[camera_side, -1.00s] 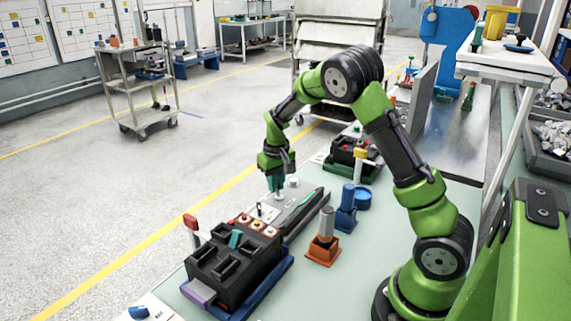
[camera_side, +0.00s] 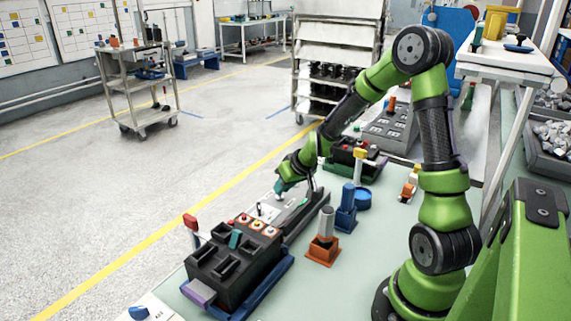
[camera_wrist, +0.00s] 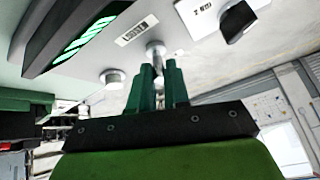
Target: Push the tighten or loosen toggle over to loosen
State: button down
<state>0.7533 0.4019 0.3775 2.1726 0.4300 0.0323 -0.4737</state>
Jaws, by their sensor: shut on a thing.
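The toggle (camera_wrist: 155,52) is a small metal lever on the light grey panel, in the upper middle of the wrist view. A small printed label (camera_wrist: 137,31) lies beside its base; I cannot read it surely. My gripper (camera_wrist: 158,82) has teal fingers, shut on the toggle and hiding part of it. In the side view my gripper (camera_side: 281,187) is tilted, low at the far part of the grey panel (camera_side: 290,212). The toggle is too small to make out there, and I cannot tell which way it leans.
A white round knob (camera_wrist: 113,78) stands close beside the fingers. A dark display with green stripes (camera_wrist: 85,38) and a dark knob on a white plate (camera_wrist: 236,20) are near. In the side view, a black breaker block (camera_side: 232,265) and an orange holder (camera_side: 323,250) stand nearer.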

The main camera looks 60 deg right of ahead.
jog(key=shift+s+d+f+t, duration=0.15)
jog(key=shift+s+t, duration=0.15)
jog(key=shift+t, duration=0.5)
jog(key=c, duration=1.1)
grip_release()
jog(key=shift+w+g, duration=0.15)
jog(key=shift+g, duration=0.15)
jog(key=shift+w+a+g, duration=0.2)
jog(key=shift+w+g, duration=0.05)
jog(key=shift+g, duration=0.35)
jog(key=shift+w+r+g, duration=0.25)
jog(key=shift+w+g, duration=0.05)
jog(key=shift+g, duration=0.3)
